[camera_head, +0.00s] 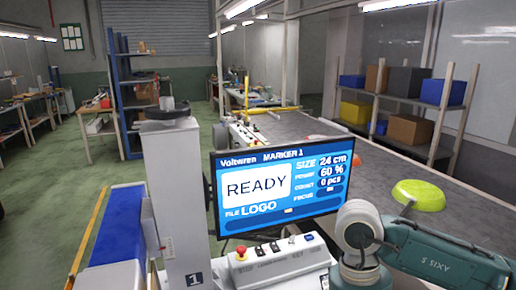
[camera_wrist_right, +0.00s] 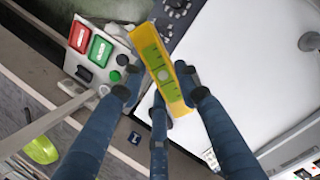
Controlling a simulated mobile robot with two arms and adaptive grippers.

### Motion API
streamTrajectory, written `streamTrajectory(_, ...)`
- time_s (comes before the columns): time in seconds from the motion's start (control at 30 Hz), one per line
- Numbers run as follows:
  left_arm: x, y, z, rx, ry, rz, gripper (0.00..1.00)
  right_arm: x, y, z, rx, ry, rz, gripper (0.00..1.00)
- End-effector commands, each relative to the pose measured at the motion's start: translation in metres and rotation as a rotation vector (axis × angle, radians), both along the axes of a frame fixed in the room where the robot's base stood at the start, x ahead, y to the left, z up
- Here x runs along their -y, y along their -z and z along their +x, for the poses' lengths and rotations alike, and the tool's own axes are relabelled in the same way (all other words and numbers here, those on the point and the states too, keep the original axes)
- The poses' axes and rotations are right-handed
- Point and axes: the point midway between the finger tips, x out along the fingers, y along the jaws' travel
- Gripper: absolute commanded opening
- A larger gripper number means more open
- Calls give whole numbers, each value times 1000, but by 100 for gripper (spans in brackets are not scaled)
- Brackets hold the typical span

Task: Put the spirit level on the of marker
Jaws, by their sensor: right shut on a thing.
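The spirit level (camera_wrist_right: 166,66), yellow with a green middle and a round bubble, is between the fingers of my right gripper (camera_wrist_right: 163,97) in the right wrist view. The gripper is shut on it. A white flat surface (camera_wrist_right: 245,55) lies below and to the right of it. Marker 1 shows in the head view as a grey column (camera_head: 182,215) with a label "1". Its screen (camera_head: 282,185) reads READY, with file LOGO. My right arm is at the lower right of the head view; its gripper is hidden there. My left gripper is not in view.
A panel with red and green buttons (camera_wrist_right: 92,47) is left of the spirit level. A control box with a red button (camera_head: 272,258) stands below the screen. A green pan (camera_head: 418,192) lies on the grey conveyor (camera_head: 470,215). A blue surface (camera_head: 118,225) is left of the column.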

Motion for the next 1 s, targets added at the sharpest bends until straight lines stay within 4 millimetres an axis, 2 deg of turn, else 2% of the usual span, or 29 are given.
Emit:
streamTrajectory(0.1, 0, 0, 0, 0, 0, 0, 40, 6, -2, -7, 3, -136, 0, 0)
streamTrajectory(0.23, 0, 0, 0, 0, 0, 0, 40, 8, -3, -10, 2, -203, -1, 0)
streamTrajectory(1.0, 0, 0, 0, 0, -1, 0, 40, 8, -1, -11, -3, -203, 5, 0)
